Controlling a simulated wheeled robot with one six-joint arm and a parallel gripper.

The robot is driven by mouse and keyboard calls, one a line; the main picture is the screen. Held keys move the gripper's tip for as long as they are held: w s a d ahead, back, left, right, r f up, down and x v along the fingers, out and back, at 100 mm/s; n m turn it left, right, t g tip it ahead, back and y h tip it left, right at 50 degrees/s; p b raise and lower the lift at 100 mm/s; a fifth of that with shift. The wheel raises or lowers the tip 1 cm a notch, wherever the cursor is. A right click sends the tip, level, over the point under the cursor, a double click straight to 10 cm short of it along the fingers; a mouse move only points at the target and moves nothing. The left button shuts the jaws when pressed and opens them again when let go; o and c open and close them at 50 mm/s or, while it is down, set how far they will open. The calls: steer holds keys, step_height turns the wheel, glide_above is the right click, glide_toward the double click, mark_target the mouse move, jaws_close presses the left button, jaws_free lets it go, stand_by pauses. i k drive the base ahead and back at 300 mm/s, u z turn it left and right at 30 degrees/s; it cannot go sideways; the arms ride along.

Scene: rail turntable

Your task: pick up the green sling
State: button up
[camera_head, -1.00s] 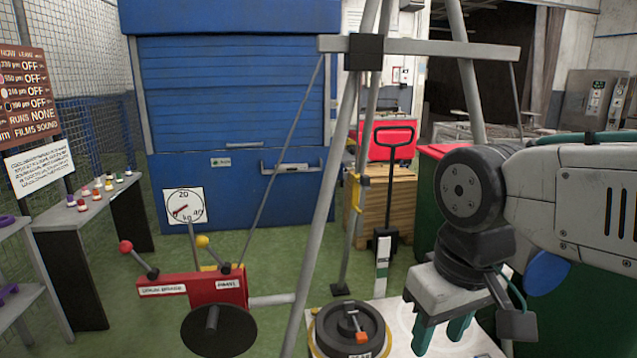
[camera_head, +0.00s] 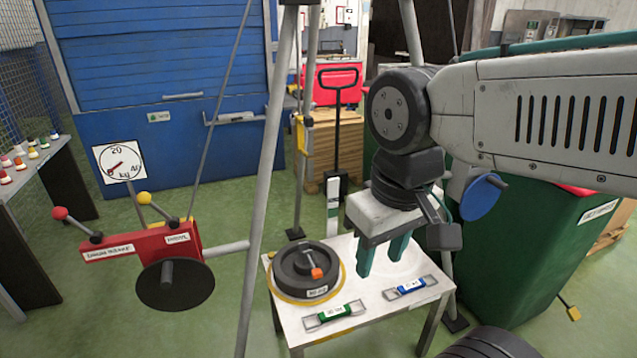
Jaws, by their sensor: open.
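The green sling (camera_head: 334,315) lies flat near the front edge of a small white table (camera_head: 375,331). It has a green middle with a white label and grey ends. A blue sling (camera_head: 410,287) lies to its right on the same table. My gripper (camera_head: 382,262) points down above the table, behind and to the right of the green sling. Its two green fingers are apart, with nothing seen between them. The gripper does not touch the green sling.
A round black weight (camera_head: 306,268) with an orange-tipped lever sits at the table's left. Tripod legs (camera_head: 262,190) rise left of the table. A red winch box (camera_head: 140,245) stands farther left. A green bin (camera_head: 535,235) is at the right.

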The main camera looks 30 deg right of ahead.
mark_target(329, 316)
steer(key=z, duration=0.55)
steer(key=k, duration=1.3)
steer(key=u, duration=0.05)
steer(key=i, duration=0.5)
steer(key=u, duration=0.8)
steer(key=i, duration=1.3)
steer(key=z, duration=0.7)
